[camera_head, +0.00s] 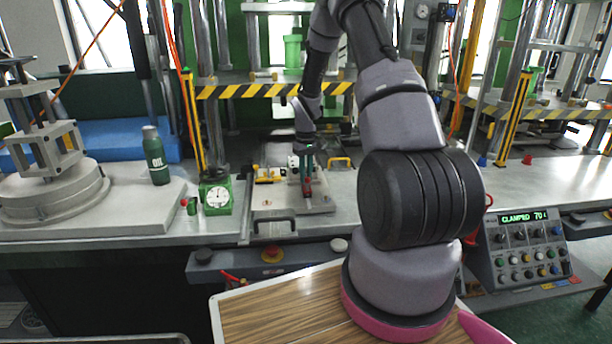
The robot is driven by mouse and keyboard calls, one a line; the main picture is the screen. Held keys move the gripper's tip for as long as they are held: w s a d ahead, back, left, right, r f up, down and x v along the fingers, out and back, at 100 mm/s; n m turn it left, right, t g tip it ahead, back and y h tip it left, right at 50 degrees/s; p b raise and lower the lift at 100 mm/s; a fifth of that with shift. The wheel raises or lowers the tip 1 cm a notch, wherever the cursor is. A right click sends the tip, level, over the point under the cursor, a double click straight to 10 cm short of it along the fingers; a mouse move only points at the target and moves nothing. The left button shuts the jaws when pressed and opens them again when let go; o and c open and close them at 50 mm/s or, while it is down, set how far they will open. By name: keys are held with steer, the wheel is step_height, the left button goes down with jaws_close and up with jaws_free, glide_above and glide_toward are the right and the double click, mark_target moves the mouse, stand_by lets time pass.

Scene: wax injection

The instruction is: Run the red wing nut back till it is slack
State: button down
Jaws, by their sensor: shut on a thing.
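My gripper (306,172) points down over the metal mould plate (318,204) in the middle of the bench. Its jaws are shut on the red wing nut (308,188), a small red shape directly below the fingers. The fingers hide much of the nut, so I cannot tell how its wings lie or how far it sits up its thread. The control box (516,250) at the right has a green display reading "CLAMPED" and a number that looks like 70.
Yellow clamps (265,176) and a yellow handle (340,162) sit close around my gripper. A green dial gauge (216,196) and a green oil bottle (155,158) stand to the left. A striped press beam (270,89) crosses behind. The bench to the right is mostly clear.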

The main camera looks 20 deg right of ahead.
steer(key=n, duration=0.5)
steer(key=shift+f+n, duration=0.1)
steer(key=shift+n, duration=0.2)
steer(key=shift+s, duration=0.1)
stand_by(0.3)
steer(key=c, duration=0.8)
jaws_free()
step_height(320, 180, up, 11)
steer(key=shift+f, duration=0.1)
